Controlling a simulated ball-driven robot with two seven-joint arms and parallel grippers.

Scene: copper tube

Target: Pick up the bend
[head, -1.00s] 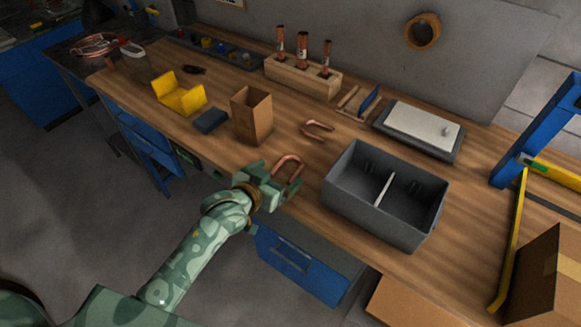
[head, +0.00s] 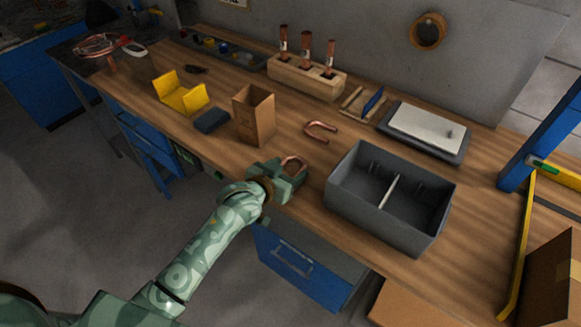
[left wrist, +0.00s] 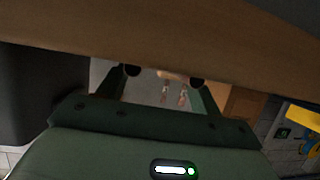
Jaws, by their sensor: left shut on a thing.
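A U-shaped copper bend (head: 293,162) is at the front edge of the wooden bench, left of the grey bin. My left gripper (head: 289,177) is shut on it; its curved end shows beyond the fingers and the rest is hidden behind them. In the left wrist view, a small coppery part of the bend (left wrist: 172,75) shows between the two dark fingertips (left wrist: 165,77). A second copper bend (head: 320,130) lies flat on the bench, farther back. My right gripper is not in view.
A two-compartment grey bin (head: 345,205) stands to the right. A tall open cardboard box (head: 255,120), a dark blue block (head: 211,121) and a yellow holder (head: 180,96) stand to the left. A wooden rack (head: 290,75) with copper tubes is behind.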

